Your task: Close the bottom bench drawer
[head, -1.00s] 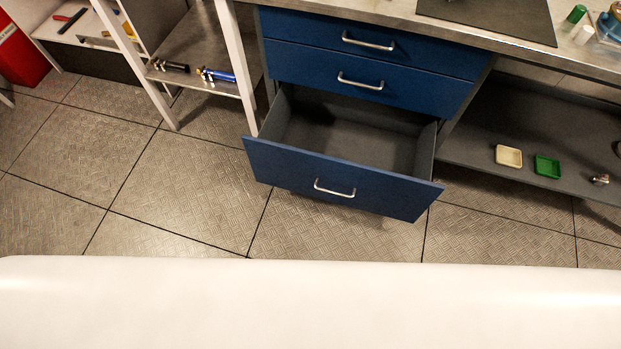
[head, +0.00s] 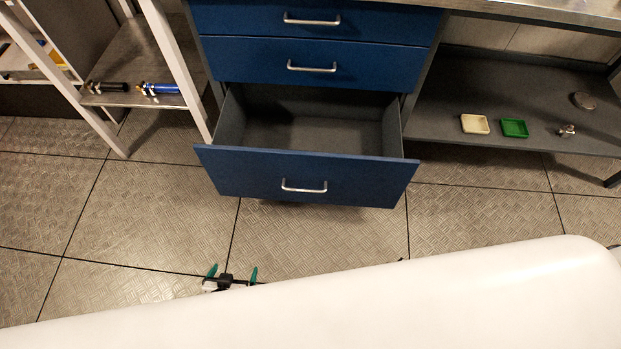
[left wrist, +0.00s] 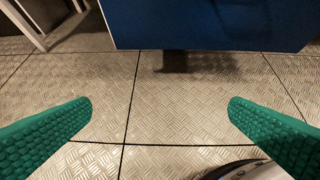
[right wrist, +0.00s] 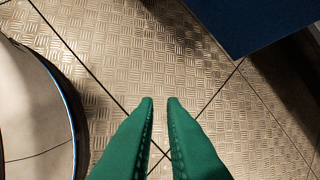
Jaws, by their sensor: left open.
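The blue bottom drawer (head: 250,178) is pulled well out of the bench and looks empty inside. Its metal handle (head: 304,187) faces me. The lower part of its front shows at the top of the left wrist view (left wrist: 210,22) and the top right of the right wrist view (right wrist: 235,22). My left gripper (head: 233,272) is open and empty, low over the floor in front of the drawer's left part, apart from it. My right gripper (right wrist: 160,100) has its green fingers close together with a narrow empty gap, to the drawer's near side; the head view does not show it.
Two upper drawers (head: 350,62) are shut. A white-framed shelf unit (head: 180,70) stands close left of the drawer. A low shelf (head: 440,132) on the right holds a beige tray (head: 475,124) and a green tray (head: 514,128). The floor in front is clear.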

